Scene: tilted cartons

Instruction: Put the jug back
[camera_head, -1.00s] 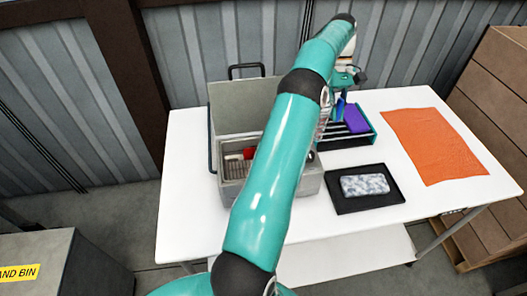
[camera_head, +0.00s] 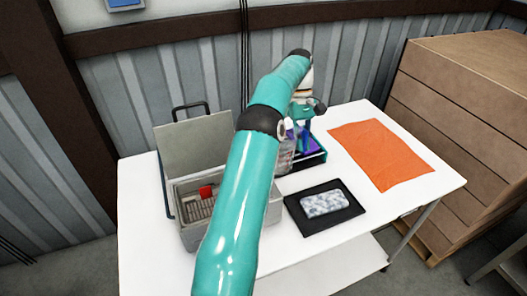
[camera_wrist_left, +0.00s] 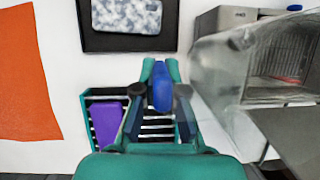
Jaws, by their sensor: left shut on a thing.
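A clear jug (camera_head: 286,152) with a blue handle is in my left gripper (camera_head: 305,122). In the left wrist view the gripper (camera_wrist_left: 160,92) is shut on the blue handle (camera_wrist_left: 162,92), and the see-through body of the jug (camera_wrist_left: 225,75) hangs to its right. The gripper is over a teal rack (camera_wrist_left: 100,93) with black and white slats, which also shows in the head view (camera_head: 312,160). I cannot tell whether the jug touches anything below. My left arm hides part of the jug and rack in the head view. My right gripper is not in view.
An open grey case (camera_head: 190,236) with a red item (camera_head: 206,191) stands at the left. A black tray (camera_head: 350,212) holds a patterned pale block (camera_head: 325,204). A purple block (camera_wrist_left: 106,125) lies in the rack. An orange cloth (camera_head: 380,153) lies at the right of the white table (camera_head: 145,215).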

